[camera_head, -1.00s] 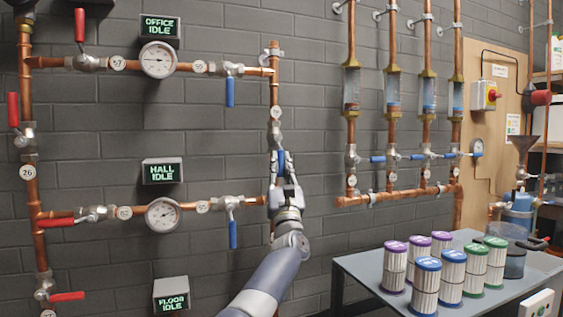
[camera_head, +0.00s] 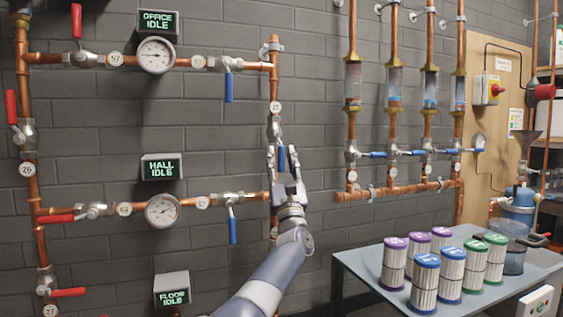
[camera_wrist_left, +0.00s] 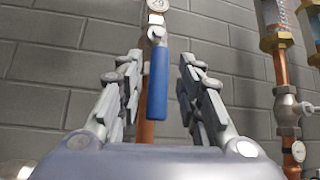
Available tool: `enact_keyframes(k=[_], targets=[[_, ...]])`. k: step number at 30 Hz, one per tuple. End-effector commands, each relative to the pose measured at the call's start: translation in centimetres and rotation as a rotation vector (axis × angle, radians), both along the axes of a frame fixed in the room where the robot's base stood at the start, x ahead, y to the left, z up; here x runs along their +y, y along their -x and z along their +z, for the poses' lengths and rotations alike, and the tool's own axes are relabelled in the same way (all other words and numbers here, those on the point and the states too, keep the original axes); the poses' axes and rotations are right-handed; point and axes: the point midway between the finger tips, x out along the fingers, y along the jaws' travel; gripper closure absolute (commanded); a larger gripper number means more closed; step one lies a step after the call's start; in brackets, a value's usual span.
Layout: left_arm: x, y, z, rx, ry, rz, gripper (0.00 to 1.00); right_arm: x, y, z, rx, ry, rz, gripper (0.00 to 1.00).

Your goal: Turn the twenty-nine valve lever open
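A blue valve lever (camera_head: 281,158) hangs straight down along the right vertical copper pipe (camera_head: 274,85). A round white tag (camera_head: 275,107) is on the pipe above it; its number is too small to read surely. In the left wrist view the lever (camera_wrist_left: 158,78) points down in line with the pipe. My left gripper (camera_head: 283,163) is at this lever. In the wrist view its two fingers (camera_wrist_left: 160,75) are spread on both sides of the lever, with a visible gap on each side. My right gripper is not in view.
Other blue levers (camera_head: 233,225) hang on the branches to the left, beside gauges (camera_head: 162,210) and display boxes (camera_head: 162,168). More blue levers (camera_head: 373,154) lie horizontal at the right pipes. A grey table (camera_head: 365,272) with several filter cartridges (camera_head: 425,283) stands at lower right.

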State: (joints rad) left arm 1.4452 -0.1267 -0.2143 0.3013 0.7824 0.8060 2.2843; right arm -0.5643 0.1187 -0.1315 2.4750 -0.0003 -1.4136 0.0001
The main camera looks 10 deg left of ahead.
Motion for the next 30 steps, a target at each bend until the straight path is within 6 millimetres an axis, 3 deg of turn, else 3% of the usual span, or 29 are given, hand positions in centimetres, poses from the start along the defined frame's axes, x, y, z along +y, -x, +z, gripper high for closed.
enact_keyframes(k=[16, 30], targets=[[-0.4, 0.3, -1.1, 0.005, 0.001, -0.003, 0.65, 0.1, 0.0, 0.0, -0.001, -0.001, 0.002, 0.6], [-1.6, 3.3, -4.2, 0.004, 0.002, -0.003, 0.65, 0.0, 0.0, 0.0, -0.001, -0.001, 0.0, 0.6]])
